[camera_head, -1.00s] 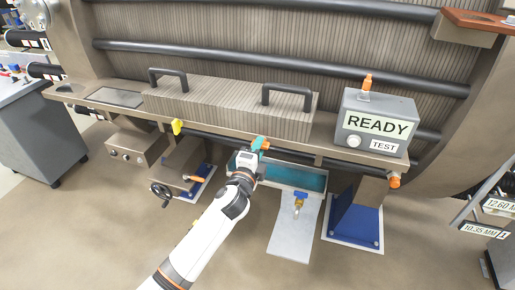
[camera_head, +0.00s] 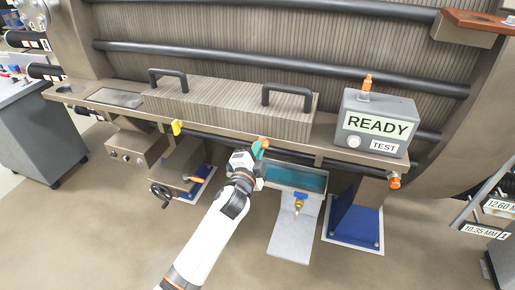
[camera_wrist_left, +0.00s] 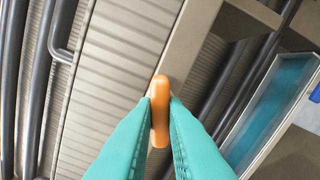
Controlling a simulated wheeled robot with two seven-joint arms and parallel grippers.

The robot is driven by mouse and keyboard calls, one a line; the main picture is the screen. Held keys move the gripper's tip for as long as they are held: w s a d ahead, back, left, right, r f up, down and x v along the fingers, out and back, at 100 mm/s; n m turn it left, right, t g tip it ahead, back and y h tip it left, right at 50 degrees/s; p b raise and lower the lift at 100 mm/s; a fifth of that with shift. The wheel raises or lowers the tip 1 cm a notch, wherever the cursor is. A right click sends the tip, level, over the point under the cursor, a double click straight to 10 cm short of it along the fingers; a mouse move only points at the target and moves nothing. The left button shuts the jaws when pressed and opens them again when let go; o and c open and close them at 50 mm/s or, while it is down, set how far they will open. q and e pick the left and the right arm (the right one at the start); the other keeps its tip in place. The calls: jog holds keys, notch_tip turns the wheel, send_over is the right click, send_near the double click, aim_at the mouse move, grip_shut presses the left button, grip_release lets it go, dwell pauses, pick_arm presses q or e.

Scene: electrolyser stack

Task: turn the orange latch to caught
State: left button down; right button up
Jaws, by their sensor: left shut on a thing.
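The orange latch (camera_wrist_left: 160,98) stands at the front edge of the bench, below the ribbed block; in the left wrist view it runs nearly upright between my teal fingertips. In the head view only a small orange part of the latch (camera_head: 265,142) shows above my fingers. My left gripper (camera_head: 260,148) is shut on the latch, with one finger on each side; the fingers also show in the left wrist view (camera_wrist_left: 160,115). The latch's pivot and catch are hidden. My right gripper is not in view.
The ribbed block (camera_head: 230,105) with two black handles lies just behind the latch. A grey box reading READY (camera_head: 376,122) stands to the right. A teal-bottomed tray (camera_head: 298,178) hangs below right of my gripper. A yellow tab (camera_head: 177,127) is on the edge to the left.

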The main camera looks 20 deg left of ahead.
pick_arm(q)
jog(key=n, duration=0.4)
jog(key=shift+n+p, duration=0.9)
jog(key=shift+n, duration=1.7)
